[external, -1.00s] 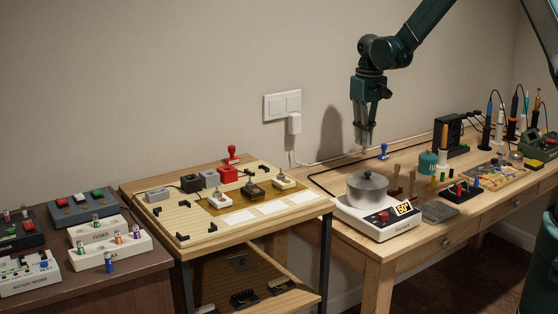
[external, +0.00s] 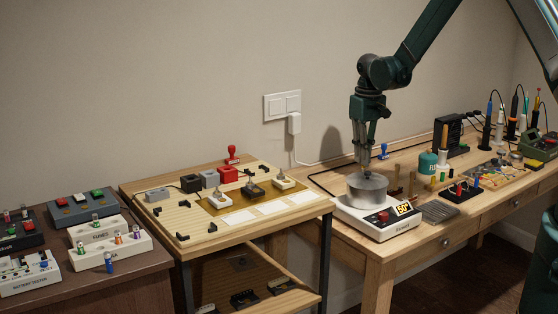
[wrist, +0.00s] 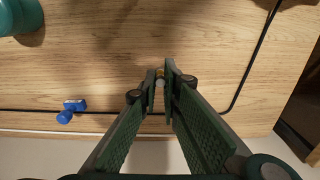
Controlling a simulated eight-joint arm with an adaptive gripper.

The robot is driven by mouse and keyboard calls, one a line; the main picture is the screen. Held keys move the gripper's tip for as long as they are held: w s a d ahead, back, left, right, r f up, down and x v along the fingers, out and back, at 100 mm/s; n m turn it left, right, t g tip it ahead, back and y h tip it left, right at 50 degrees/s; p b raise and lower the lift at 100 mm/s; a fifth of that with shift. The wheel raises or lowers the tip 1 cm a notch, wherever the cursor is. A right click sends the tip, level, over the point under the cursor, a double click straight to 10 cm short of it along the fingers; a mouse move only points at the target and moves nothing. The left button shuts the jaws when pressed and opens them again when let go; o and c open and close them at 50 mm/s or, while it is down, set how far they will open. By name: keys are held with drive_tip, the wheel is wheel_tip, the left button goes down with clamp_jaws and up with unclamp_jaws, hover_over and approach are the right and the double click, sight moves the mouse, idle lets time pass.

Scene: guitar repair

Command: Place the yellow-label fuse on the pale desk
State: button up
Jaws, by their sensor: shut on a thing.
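My gripper (external: 368,169) points down over the back of the pale desk (external: 325,182), behind the metal pot as seen in the external view. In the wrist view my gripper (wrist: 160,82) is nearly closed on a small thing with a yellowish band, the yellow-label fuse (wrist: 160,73). Only a little of it shows between the fingertips. The bare wood of the pale desk (wrist: 100,70) lies beneath it. The pot hides the fingertips in the external view, so I cannot tell whether the fuse touches the desk.
The metal pot (external: 367,190) sits on a white hot plate (external: 375,222) in front of my gripper. A blue stamp (wrist: 70,110) and a teal jar (wrist: 18,14) stand nearby. A black cable (wrist: 245,80) runs along the desk. White fuse racks (external: 90,233) stand far left.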

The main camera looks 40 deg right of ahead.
drive_tip(key=shift+f, duration=0.8)
drive_tip(key=shift+f, duration=0.25)
drive_tip(key=o, duration=0.7)
drive_tip(key=shift+r, duration=0.1)
drive_tip(key=shift+r, duration=0.1)
wheel_tip(320, 180, up, 12)
drive_tip(key=shift+r+p, duration=0.1)
drive_tip(key=shift+p, duration=0.2)
idle(0.3)
